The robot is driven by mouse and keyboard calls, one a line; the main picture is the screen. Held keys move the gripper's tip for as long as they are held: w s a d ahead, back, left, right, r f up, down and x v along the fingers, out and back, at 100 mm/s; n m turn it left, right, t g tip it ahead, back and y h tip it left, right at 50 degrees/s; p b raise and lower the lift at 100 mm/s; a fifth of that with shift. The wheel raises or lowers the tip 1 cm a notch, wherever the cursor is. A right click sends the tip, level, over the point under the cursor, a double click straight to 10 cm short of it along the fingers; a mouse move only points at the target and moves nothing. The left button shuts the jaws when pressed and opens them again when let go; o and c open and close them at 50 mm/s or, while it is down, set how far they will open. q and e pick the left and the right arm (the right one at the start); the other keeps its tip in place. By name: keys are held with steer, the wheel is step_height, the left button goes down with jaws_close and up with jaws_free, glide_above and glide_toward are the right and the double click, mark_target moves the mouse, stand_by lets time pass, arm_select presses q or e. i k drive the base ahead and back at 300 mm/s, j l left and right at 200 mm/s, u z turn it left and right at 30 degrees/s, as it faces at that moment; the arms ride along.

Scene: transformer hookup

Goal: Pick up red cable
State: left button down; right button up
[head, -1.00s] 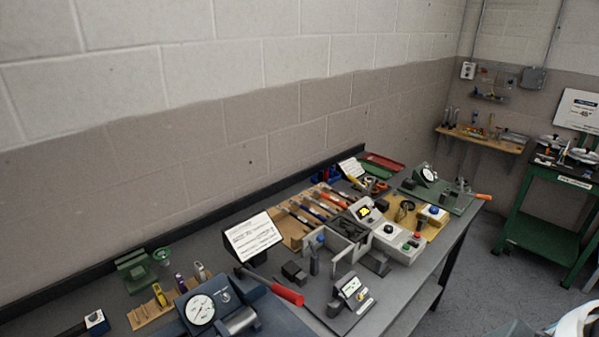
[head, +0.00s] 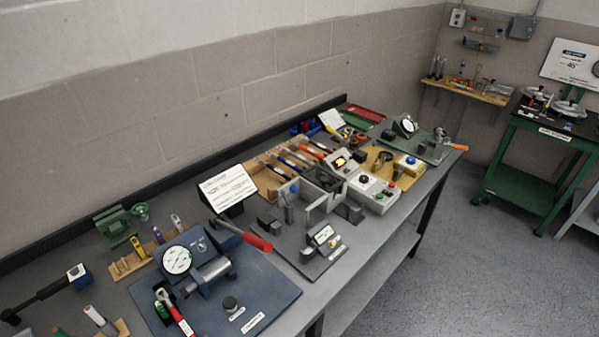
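I cannot make out a red cable for certain in the head view. A small blue bin (head: 304,128) at the back of the workbench holds something red, too small to identify. Neither of my grippers shows in the head view.
The long grey workbench (head: 310,262) runs along the wall, crowded with test fixtures. A dial gauge (head: 177,260) sits on a blue plate near the front. A white control box (head: 373,192) and a rack of screwdrivers (head: 290,163) stand further back. A green cart (head: 540,165) is at the right, with clear floor between.

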mark_target(163, 298)
steer(key=u, duration=1.05)
steer(key=j+z, duration=0.3)
steer(key=j, duration=0.15)
steer(key=k+j+z, duration=0.1)
steer(key=j+z, duration=0.15)
steer(key=j, duration=0.15)
steer(key=i, duration=0.4)
steer(key=k+j+z, duration=0.1)
steer(key=j, duration=0.25)
steer(key=k+j+z, duration=0.1)
steer(key=j, duration=0.25)
steer(key=k+j, duration=0.15)
steer(key=j, duration=0.2)
steer(key=z, duration=0.05)
